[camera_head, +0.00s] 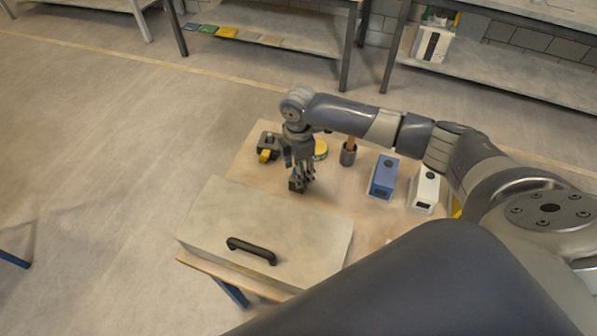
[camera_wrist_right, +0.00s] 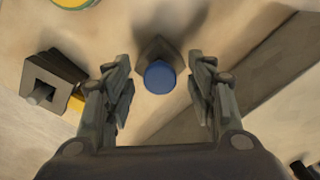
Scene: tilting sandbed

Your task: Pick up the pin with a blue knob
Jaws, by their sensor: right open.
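The pin's round blue knob (camera_wrist_right: 159,77) shows in the right wrist view, seen from above, with a dark angular block (camera_wrist_right: 158,50) around or under it. The pin's shaft is hidden. My right gripper (camera_wrist_right: 160,88) is open, with one finger on each side of the knob and a gap to both. In the head view my right gripper (camera_head: 304,172) points down over the table, with the dark block (camera_head: 297,186) just below its fingers. The blue knob cannot be made out there. My left gripper is not in view.
A light grey lid or panel with a black handle (camera_head: 252,250) lies in front. A black-and-yellow fixture (camera_head: 267,146) is left of the gripper, a yellow round item (camera_head: 320,149) behind. A dark cup (camera_head: 348,154), blue box (camera_head: 383,176) and white box (camera_head: 424,189) stand to the right.

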